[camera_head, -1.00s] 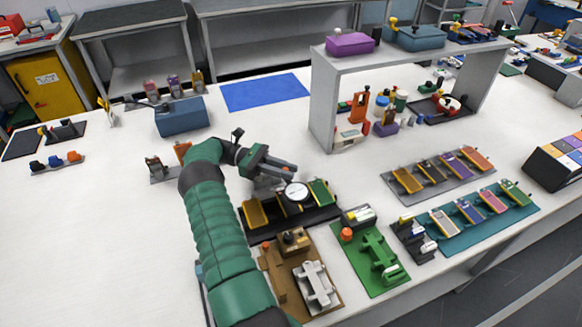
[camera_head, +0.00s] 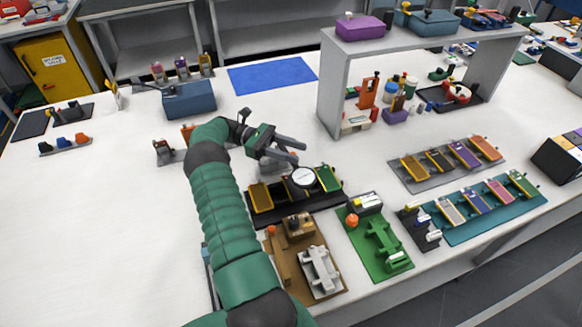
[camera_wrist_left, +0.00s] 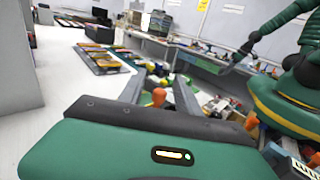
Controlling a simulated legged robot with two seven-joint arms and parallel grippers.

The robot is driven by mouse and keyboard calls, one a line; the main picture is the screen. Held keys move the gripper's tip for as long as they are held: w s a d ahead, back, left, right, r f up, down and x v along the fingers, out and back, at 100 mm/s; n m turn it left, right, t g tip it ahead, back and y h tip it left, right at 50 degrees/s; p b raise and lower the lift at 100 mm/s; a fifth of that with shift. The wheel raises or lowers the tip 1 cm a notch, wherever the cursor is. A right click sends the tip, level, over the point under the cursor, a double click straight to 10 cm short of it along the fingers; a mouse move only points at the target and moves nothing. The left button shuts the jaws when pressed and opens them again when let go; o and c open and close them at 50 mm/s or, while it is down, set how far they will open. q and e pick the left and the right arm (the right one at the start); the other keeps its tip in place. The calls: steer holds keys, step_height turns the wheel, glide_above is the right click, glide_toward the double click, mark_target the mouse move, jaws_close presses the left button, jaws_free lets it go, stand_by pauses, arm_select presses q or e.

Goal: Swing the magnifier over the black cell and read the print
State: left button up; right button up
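The magnifier, a round pale lens in a dark rim (camera_head: 303,177), stands over the middle of a black tray (camera_head: 262,219). A yellow cell (camera_head: 260,196) lies left of the lens and a green cell (camera_head: 328,178) right of it. The lens covers most of the dark middle slot, so I cannot make out the black cell or any print. My left gripper (camera_head: 300,153) is above and behind the lens, fingers apart and nothing held. In the left wrist view its two fingers (camera_wrist_left: 160,92) are spread, with an orange knob (camera_wrist_left: 158,96) showing between them.
A brown board (camera_head: 283,270) and a green board (camera_head: 361,249) lie in front of the tray. A grey rack (camera_head: 440,184) and teal rack (camera_head: 462,238) of coloured cells are at right. A grey shelf (camera_head: 328,90) stands behind. The table's left side is mostly clear.

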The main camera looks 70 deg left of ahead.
arm_select(q)
step_height(320, 180, up, 2)
steer(key=shift+a+r, duration=0.15)
steer(key=shift+r, duration=0.05)
steer(key=s+d+p, duration=0.1)
steer(key=s+d, duration=0.2)
steer(key=d, duration=0.4)
steer(key=s+d+r, duration=0.1)
steer(key=s+d, duration=0.2)
steer(key=d, duration=0.4)
steer(key=shift+s+d+p, duration=0.3)
steer(key=shift+s+p, duration=0.1)
